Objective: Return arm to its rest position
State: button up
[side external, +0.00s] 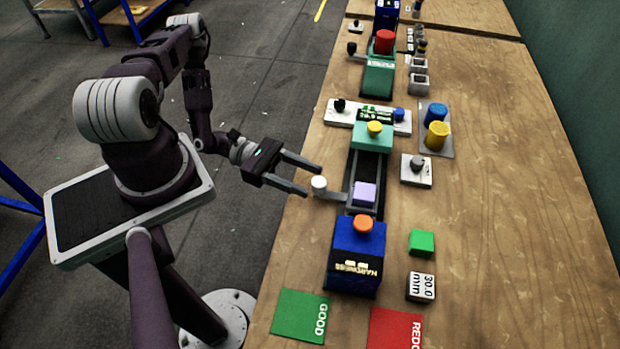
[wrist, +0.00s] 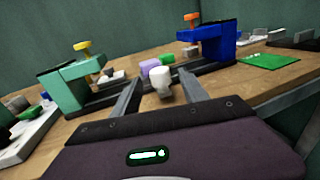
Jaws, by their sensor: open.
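My gripper (side external: 306,178) is open at the front edge of the wooden table, its two fingers spread on either side of a white knob (side external: 319,184). The white knob ends a grey bar that reaches out from the press between the teal head (side external: 372,137) and the blue hardness unit (side external: 357,250). In the wrist view the white knob (wrist: 160,80) shows between the open fingers (wrist: 160,92); I cannot tell whether either finger touches it. A lilac block (side external: 364,194) sits on the press bed; it also shows in the wrist view (wrist: 150,66).
A green GOOD mat (side external: 300,312) and a red mat (side external: 394,330) lie at the near end. A green cube (side external: 421,242) and a white 30.0 mm block (side external: 420,287) stand right of the blue unit. Blue and yellow cylinders (side external: 437,136) stand on a grey tray. The table's right side is clear.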

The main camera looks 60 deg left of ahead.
notch_tip(320, 180, up, 19)
jog(key=s+d+m+g+y, duration=0.2)
jog(key=m+g+y, duration=0.4)
jog(key=m+g, duration=0.8)
jog(key=s+r+m+t+y, duration=0.9)
jog(key=r+m+t, duration=0.1)
jog(key=r, duration=0.3)
jog(key=shift+a+r+t+y, duration=0.3)
jog(key=shift+a+r, duration=0.1)
jog(key=shift+a, duration=0.05)
